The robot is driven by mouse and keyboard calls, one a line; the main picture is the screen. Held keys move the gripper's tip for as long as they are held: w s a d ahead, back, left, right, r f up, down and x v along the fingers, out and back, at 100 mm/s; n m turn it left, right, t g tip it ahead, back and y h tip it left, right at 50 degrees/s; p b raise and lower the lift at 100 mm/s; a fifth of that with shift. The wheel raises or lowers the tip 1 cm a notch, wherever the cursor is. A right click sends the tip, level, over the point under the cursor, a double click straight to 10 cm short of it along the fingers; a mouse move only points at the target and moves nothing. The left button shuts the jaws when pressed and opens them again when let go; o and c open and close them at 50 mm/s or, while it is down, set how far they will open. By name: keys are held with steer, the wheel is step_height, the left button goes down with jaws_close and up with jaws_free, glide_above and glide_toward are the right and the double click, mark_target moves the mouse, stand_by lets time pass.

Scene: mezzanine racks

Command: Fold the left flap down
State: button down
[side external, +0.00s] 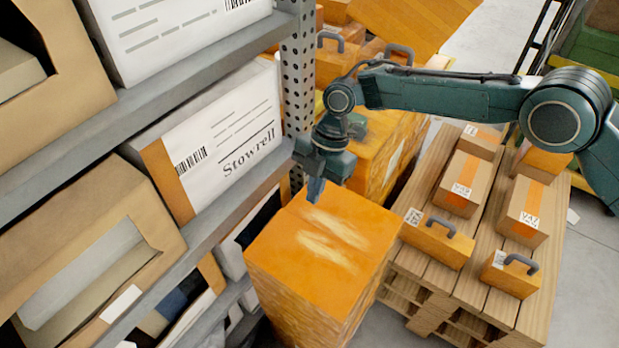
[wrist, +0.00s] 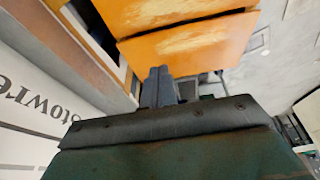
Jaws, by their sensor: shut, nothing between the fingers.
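A tall orange box (side external: 325,238) stands beside the rack, its top showing two pale worn streaks. In the side view I cannot make out a separate raised flap on it. In the wrist view its top shows as two orange panels, a farther one (wrist: 160,12) and a nearer one (wrist: 195,50), with an edge between them. Which one is the left flap I cannot tell. My gripper (side external: 316,190) points down at the far edge of the box top. Its fingers (wrist: 160,78) are together and empty, close to the nearer panel's edge; contact is unclear.
A metal rack (side external: 300,75) with a large Stowrell carton (side external: 225,140) stands close on the left. A wooden pallet (side external: 490,270) with several small cartons and handled cases lies right. More orange boxes (side external: 385,150) stand behind my gripper.

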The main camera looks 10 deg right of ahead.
steer(key=s+d+r+t+h, duration=0.1)
steer(key=s+r+t+h, duration=0.1)
steer(key=s+r+h, duration=0.1)
step_height(320, 180, up, 3)
steer(key=shift+s+f+t+h, duration=0.2)
steer(key=shift+s+t+h, duration=0.15)
steer(key=shift+s, duration=0.55)
steer(key=shift+f, duration=0.15)
glide_toward(328, 231)
steer(key=f, duration=0.2)
steer(key=s+f, duration=0.1)
steer(key=f, duration=0.2)
steer(key=shift+s+f, duration=0.15)
steer(key=shift+f, duration=0.15)
steer(key=shift+d+f, duration=0.2)
steer(key=shift+f, duration=0.65)
